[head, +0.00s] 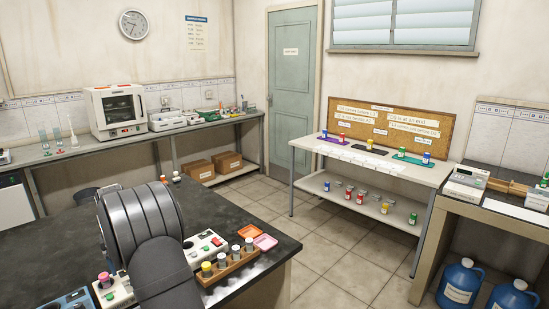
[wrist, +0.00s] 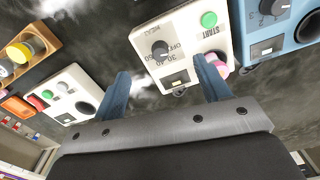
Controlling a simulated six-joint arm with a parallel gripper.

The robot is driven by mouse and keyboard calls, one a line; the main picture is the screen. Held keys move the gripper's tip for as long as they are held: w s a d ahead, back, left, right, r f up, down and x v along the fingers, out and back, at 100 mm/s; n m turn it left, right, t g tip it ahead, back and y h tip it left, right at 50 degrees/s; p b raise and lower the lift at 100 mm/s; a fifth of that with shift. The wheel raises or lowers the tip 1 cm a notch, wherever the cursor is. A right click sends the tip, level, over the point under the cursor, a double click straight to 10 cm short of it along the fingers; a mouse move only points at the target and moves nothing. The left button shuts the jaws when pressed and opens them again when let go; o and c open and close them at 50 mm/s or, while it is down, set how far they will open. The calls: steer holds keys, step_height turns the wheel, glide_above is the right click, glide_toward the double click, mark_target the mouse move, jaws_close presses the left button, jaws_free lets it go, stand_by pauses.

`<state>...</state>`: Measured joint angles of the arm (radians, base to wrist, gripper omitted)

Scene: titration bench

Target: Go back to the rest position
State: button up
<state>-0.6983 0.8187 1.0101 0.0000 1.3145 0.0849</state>
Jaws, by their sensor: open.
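My gripper (wrist: 161,67) shows in the wrist view with its two blue-grey fingers spread apart and nothing between them. Beyond the fingers is a white control box (wrist: 180,45) with a dark dial and a green START button. A pink round part (wrist: 221,70) shows partly behind the right finger. I cannot tell how far the fingertips are from the box. In the head view my own dark arm covers the front left of the black bench (head: 60,240), and my fingers are hidden there.
A wooden vial rack (head: 228,268), a white device (head: 205,247), an orange tray (head: 250,231) and a pink tray (head: 265,242) sit right of my arm. Another white device (head: 112,292) and a blue one (head: 66,301) are at the front left. The floor (head: 335,262) beyond is clear.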

step_height(320, 180, down, 5)
steer(key=shift+f, duration=0.15)
steer(key=shift+m, duration=0.4)
steer(key=m, duration=0.8)
steer(key=shift+m, duration=0.3)
steer(key=shift+r+m, duration=0.3)
steer(key=shift+m, duration=0.1)
step_height(320, 180, up, 7)
steer(key=s+d+r+m+t+y, duration=0.1)
steer(key=d+r+m+y, duration=0.3)
steer(key=r, duration=0.4)
steer(key=shift+d+m, duration=0.7)
steer(key=shift+d, duration=0.7)
steer(key=shift+s, duration=0.1)
